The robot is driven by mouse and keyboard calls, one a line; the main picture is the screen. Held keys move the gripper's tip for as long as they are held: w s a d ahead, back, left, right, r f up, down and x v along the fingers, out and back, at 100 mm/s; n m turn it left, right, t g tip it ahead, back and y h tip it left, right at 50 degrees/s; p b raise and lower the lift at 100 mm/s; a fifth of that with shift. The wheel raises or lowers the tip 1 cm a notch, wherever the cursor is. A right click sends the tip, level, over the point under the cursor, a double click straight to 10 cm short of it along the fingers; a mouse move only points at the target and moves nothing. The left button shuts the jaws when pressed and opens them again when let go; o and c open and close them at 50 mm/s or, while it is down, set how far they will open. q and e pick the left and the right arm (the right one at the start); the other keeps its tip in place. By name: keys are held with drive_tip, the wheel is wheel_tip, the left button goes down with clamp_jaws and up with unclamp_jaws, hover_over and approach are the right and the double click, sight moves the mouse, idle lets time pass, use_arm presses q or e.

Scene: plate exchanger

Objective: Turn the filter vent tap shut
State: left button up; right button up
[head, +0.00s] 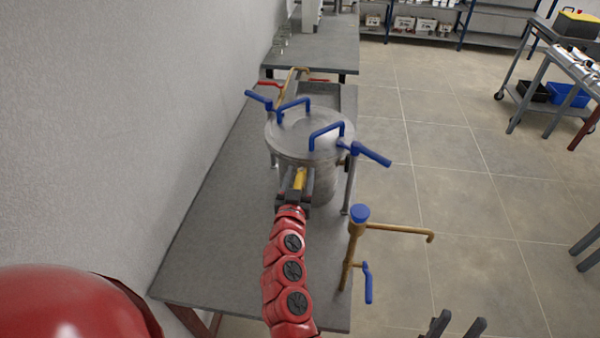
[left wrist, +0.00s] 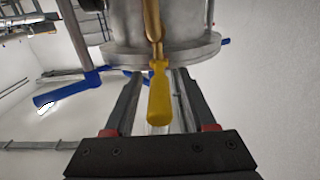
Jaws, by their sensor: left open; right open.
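A steel filter vessel (head: 312,136) with a round lid and blue handles stands on the grey bench. A yellow tap lever (head: 299,178) on a brass stem is at its near side. In the left wrist view the yellow lever (left wrist: 159,98) hangs in line with the stem (left wrist: 152,22). My left gripper (head: 297,186) is open, with one finger on each side of the lever and visible gaps between. My right gripper (head: 456,326) is open and empty at the bottom edge, away from the bench. The tap's body is partly hidden in the head view.
A brass pipe with a blue cap (head: 360,213) and spout stands at the bench's right edge, with a blue lever (head: 367,283) low on it. Blue levers (head: 371,154) stick out from the vessel's sides.

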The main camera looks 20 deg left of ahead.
use_arm(q)
drive_tip(key=shift+c, duration=0.3)
clamp_jaws()
idle(1.1)
